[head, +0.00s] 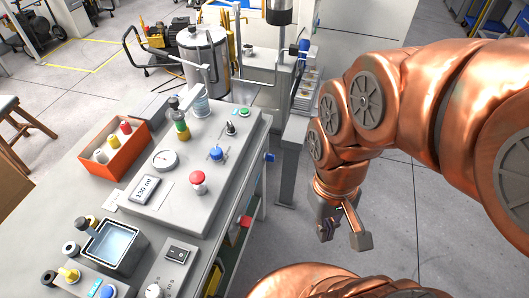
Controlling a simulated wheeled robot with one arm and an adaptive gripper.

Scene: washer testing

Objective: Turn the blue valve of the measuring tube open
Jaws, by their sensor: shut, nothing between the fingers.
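A small blue part (303,46) sits on the upright stand at the back, beside a thin vertical rod; it may be the blue valve, but it is too small to tell its position. A clear tube with a bluish lower part (201,103) stands at the back of the grey test panel. I cannot tell which of these uprights is the measuring tube. My gripper (343,232) hangs fingers down over the floor to the right of the bench. It is shut and empty, well apart from the blue part and the tube.
The grey panel (150,215) carries a red button (198,178), a blue knob (216,153) and a display reading 130 ml. An orange bin (120,165) and a water container (112,247) stand left. A metal tank (203,55) stands behind. The floor right of the bench is clear.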

